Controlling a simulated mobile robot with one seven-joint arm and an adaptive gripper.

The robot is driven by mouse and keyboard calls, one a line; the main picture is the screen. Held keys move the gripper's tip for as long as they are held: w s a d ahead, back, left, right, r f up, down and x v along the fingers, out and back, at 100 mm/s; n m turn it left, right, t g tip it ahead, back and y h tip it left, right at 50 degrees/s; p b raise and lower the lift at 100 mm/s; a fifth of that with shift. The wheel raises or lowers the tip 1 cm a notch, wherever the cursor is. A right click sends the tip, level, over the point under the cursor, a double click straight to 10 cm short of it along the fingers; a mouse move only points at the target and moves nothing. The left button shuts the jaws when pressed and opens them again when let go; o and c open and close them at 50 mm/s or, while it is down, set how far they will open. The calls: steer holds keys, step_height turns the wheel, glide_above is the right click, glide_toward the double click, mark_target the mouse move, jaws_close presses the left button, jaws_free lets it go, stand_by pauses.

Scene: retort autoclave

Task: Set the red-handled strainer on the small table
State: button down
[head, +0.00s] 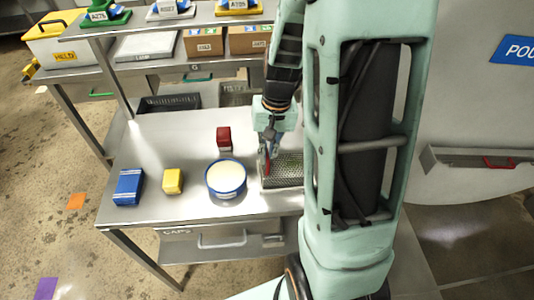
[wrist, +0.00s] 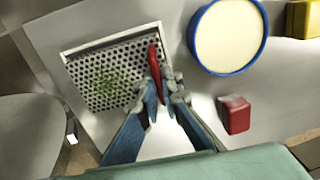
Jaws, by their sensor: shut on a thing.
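The strainer (head: 284,172) is a perforated metal basket with a red handle (head: 267,164). It is at the right of the steel table's top in the head view, partly hidden behind my arm. In the wrist view the strainer (wrist: 104,80) shows a patch of green bits in it, and its red handle (wrist: 153,80) stands at one edge. My gripper (wrist: 158,90) is shut on the red handle; it also shows in the head view (head: 268,150). I cannot tell whether the strainer touches the tabletop. The small table (head: 140,150) is steel, with a drawer below.
A blue-rimmed tub (head: 226,192) stands just left of the strainer, with a red block (head: 224,136) behind it. A yellow block (head: 173,181) and a blue box (head: 129,187) are further left. Shelves with boxes (head: 203,42) rise behind. A large pale door (head: 470,100) is at right.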

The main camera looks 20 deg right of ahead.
stand_by(0.6)
steer(key=c, duration=2)
jaws_free()
steer(key=shift+c, duration=0.2)
